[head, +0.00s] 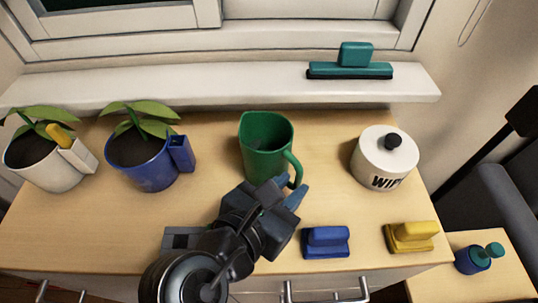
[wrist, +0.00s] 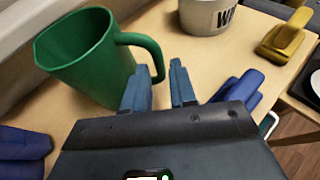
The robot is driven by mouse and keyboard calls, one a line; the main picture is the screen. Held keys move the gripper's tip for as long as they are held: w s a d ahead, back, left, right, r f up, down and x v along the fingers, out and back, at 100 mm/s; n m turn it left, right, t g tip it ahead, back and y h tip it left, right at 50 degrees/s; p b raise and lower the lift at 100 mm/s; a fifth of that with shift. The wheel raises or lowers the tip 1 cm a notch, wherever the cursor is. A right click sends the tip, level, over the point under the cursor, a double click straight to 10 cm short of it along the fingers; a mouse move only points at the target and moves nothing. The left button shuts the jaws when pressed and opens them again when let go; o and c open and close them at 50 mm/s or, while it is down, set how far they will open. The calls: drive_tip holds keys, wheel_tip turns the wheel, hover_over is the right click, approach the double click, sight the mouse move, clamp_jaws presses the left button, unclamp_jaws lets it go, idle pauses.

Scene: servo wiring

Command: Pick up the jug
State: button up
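The green jug (head: 262,143) stands upright on the wooden counter, near its middle. Its handle (head: 295,168) points right and toward me. In the wrist view the jug (wrist: 85,62) is at the upper left, and its handle (wrist: 150,45) curves down toward my fingertips. My gripper (head: 288,190) is open, its blue-grey fingers just in front of the handle.
A white canister (head: 384,160) stands right of the jug. A blue brush-like object (head: 326,242) and a yellow one (head: 411,237) lie near the front edge. A blue planter (head: 148,165) and a white planter (head: 45,165) stand left. A teal squeegee-like object (head: 350,66) lies on the sill.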

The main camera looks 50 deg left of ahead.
sight(296, 181)
drive_tip(key=shift+x, duration=2.8)
drive_tip(key=shift+c, duration=0.4)
clamp_jaws()
drive_tip(key=shift+a+r, duration=0.1)
